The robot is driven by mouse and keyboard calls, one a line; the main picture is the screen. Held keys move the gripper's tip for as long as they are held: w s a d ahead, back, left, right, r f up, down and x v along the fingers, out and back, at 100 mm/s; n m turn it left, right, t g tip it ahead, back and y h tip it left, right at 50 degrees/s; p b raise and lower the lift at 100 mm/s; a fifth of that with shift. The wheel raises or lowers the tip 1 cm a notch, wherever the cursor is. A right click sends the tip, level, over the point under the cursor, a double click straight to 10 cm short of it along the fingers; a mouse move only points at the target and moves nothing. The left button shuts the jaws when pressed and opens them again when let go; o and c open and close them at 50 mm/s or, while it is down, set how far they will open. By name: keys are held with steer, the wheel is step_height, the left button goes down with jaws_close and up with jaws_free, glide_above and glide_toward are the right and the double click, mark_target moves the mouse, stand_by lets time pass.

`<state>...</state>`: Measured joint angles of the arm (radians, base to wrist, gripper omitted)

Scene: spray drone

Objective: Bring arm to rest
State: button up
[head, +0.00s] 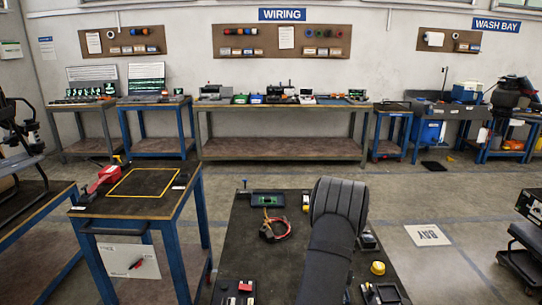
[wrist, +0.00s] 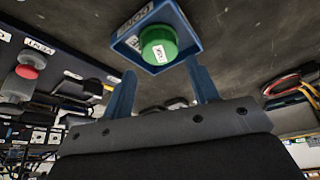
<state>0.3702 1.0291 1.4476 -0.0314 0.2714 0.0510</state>
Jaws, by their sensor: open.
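My gripper (wrist: 160,69) shows in the wrist view with its two blue fingers spread apart and nothing between them. In the head view my dark ribbed arm (head: 338,215) reaches over the black workbench (head: 237,240). The gripper itself cannot be made out there.
The workbench holds a green board (head: 268,200), red cables (head: 273,229) and a yellow cap (head: 378,268). A blue-legged table (head: 120,207) with a yellow outlined square stands at left. Floor to the right is mostly open, with a dark cart (head: 522,262) at the edge.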

steer(key=d+v, duration=0.1)
steer(key=v, duration=0.6)
steer(key=x, duration=0.8)
steer(key=a+x, duration=0.1)
steer(key=x, duration=0.3)
steer(key=shift+f, duration=0.35)
step_height(320, 180, up, 5)
steer(key=shift+s+d, duration=0.1)
steer(key=s+d+r, duration=0.7)
steer(key=s, duration=0.2)
steer(key=s+d+m+g+h, duration=0.1)
steer(key=s+d+m, duration=0.1)
steer(key=d, duration=0.7)
steer(key=s+d+m, duration=0.1)
steer(key=d+m, duration=0.2)
steer(key=d, duration=0.6)
steer(key=w+a+f, duration=0.1)
steer(key=w, duration=0.1)
steer(key=w+a+f, duration=0.1)
steer(key=w+f, duration=0.1)
steer(key=w, duration=0.1)
steer(key=w+a+f, duration=0.1)
steer(key=w+f, duration=0.1)
steer(key=w, duration=0.1)
steer(key=shift+w+a+f, duration=0.1)
steer(key=shift+w+a, duration=0.1)
steer(key=shift+a, duration=0.1)
steer(key=shift+s, duration=0.1)
